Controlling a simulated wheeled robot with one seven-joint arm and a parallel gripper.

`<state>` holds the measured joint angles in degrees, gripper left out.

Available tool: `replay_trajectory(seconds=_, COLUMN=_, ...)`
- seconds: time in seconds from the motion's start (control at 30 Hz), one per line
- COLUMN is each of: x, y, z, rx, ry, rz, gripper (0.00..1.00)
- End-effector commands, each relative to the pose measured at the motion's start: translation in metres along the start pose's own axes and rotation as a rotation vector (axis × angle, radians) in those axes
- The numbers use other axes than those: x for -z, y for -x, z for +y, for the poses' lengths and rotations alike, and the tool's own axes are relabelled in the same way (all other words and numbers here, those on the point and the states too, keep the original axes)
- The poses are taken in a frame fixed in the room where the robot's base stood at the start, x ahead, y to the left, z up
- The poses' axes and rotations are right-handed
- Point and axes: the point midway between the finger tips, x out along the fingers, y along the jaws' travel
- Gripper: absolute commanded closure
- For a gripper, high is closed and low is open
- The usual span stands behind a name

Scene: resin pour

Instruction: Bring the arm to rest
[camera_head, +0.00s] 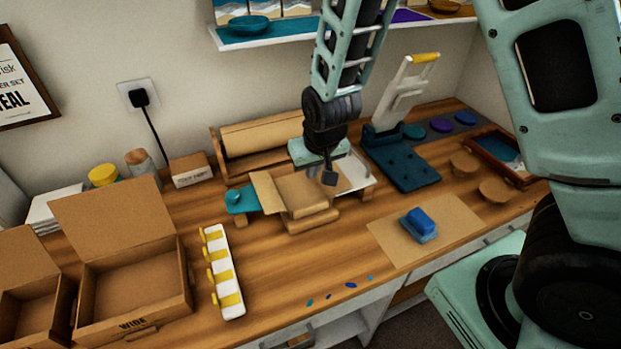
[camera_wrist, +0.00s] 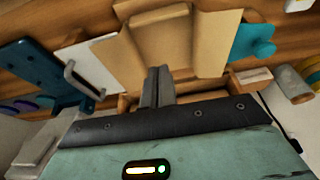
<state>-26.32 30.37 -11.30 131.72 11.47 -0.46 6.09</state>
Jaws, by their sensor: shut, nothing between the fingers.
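My gripper (camera_head: 329,176) is at the middle of the workbench, above or in front of a small open cardboard box (camera_head: 304,190). In the wrist view its fingers (camera_wrist: 157,86) are shut together with nothing between them. The small box also shows in the wrist view (camera_wrist: 180,45), with its flaps spread. I cannot tell how far the fingertips are from the box. My arm comes down from the top of the head view and hides part of the wall and the bench's back.
A box marked WIDE (camera_head: 135,295) and another open box (camera_head: 28,300) stand at left. A white rack with yellow clips (camera_head: 222,272) lies near the front. A blue block (camera_head: 419,222) sits on a brown sheet (camera_head: 455,225). A dark blue press (camera_head: 402,160) stands behind.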

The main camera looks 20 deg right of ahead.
Motion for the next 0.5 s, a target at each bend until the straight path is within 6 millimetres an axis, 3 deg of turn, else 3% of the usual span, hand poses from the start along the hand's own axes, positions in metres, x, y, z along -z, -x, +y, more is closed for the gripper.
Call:
replay_trajectory(seconds=0.33, x=-0.003, y=0.015, z=-0.005, rx=0.012, ry=0.008, rz=-0.009, gripper=1.0)
replay_trajectory(seconds=0.43, x=-0.018, y=0.036, z=-0.026, rx=0.061, ry=0.054, rz=-0.048, gripper=1.0)
replay_trajectory(seconds=0.5, x=-0.037, y=0.062, z=-0.046, rx=0.109, ry=0.116, rz=-0.091, gripper=1.0)
